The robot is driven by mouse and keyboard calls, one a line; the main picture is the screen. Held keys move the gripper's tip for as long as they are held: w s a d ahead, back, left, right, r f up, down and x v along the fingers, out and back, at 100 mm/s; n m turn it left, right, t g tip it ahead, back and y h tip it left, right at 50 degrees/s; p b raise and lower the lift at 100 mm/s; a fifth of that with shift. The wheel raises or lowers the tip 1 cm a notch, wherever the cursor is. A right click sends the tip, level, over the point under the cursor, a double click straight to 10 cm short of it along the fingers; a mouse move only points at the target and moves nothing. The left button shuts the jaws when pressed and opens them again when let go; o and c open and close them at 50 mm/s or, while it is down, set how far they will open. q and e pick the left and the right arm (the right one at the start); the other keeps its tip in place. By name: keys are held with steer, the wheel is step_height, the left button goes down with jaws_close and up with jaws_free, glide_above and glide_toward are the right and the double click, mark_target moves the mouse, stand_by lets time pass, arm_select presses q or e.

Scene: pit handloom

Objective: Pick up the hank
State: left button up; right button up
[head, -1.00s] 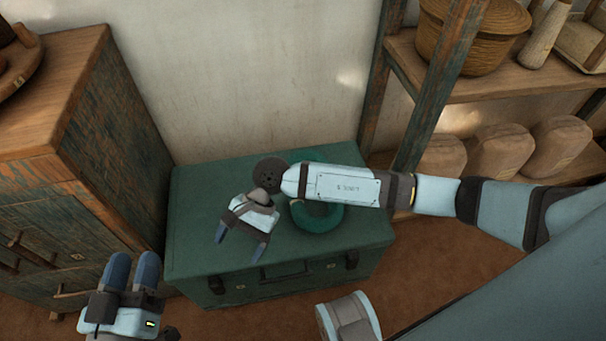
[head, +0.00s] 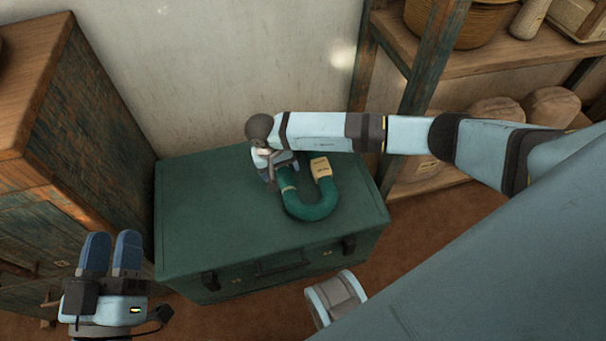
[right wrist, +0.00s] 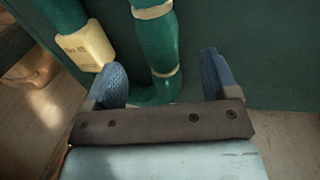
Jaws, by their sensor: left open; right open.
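The hank (head: 312,208) is a green U-shaped bundle lying on top of a dark green chest (head: 205,205). A cream label (head: 321,168) sits on one end, and light ties band it. My right gripper (head: 281,172) is open at the hank's left leg. In the right wrist view, that banded leg of the hank (right wrist: 157,45) runs between the open fingers (right wrist: 163,78), and the labelled leg lies outside the left finger. Whether the fingers touch the hank I cannot tell. My left gripper (head: 110,254) is open and empty, in front of the chest's left end.
A worn wooden cabinet (head: 90,130) stands left of the chest. On the right a shelf (head: 480,68) holds a basket (head: 462,22) and brown bundles (head: 497,108). The chest's left top is clear.

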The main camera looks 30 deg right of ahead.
mark_target(283, 175)
steer(key=f+b, duration=0.1)
steer(key=f, duration=0.1)
steer(key=d+f+b, duration=0.1)
steer(key=f, duration=0.2)
arm_select(q)
step_height(283, 175, down, 4)
steer(key=shift+w+r+g, duration=0.15)
steer(key=shift+g, duration=0.55)
arm_select(e)
steer(key=shift+c, duration=0.2)
steer(key=c, duration=1)
